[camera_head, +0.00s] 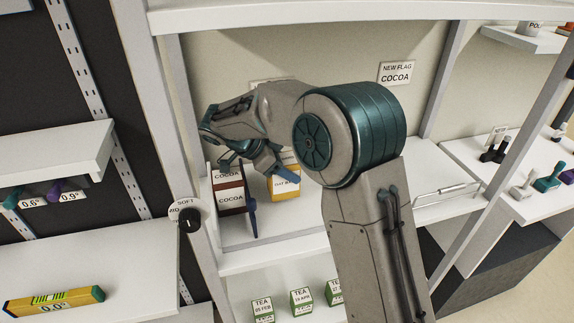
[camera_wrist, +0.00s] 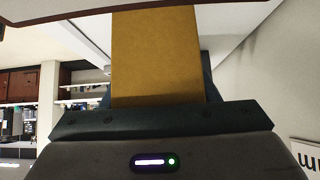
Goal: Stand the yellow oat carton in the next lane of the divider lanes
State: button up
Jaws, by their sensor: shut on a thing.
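The yellow carton (camera_head: 285,191) is between the jaws of my gripper (camera_head: 264,164) in the head view, inside the white shelf bay. It looks about upright, with a white label band partly covered by a blue finger. I cannot tell whether its base touches the shelf. In the wrist view the carton's plain yellow side (camera_wrist: 155,58) fills the middle, close against my gripper (camera_wrist: 160,115). The other lane edges are hidden behind my arm.
Dark red cocoa boxes (camera_head: 231,201) stand just left of the divider. Tea boxes (camera_head: 301,301) stand on the shelf below. A side post (camera_head: 165,105) bounds the bay on the left.

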jog(key=shift+f+b, duration=0.25)
jog(key=shift+b, duration=0.25)
jog(key=shift+f+b, duration=0.35)
jog(key=shift+b, duration=0.15)
jog(key=shift+s, duration=0.1)
jog(key=o, duration=1)
jog(key=shift+d, duration=0.1)
jog(key=shift+o, duration=0.2)
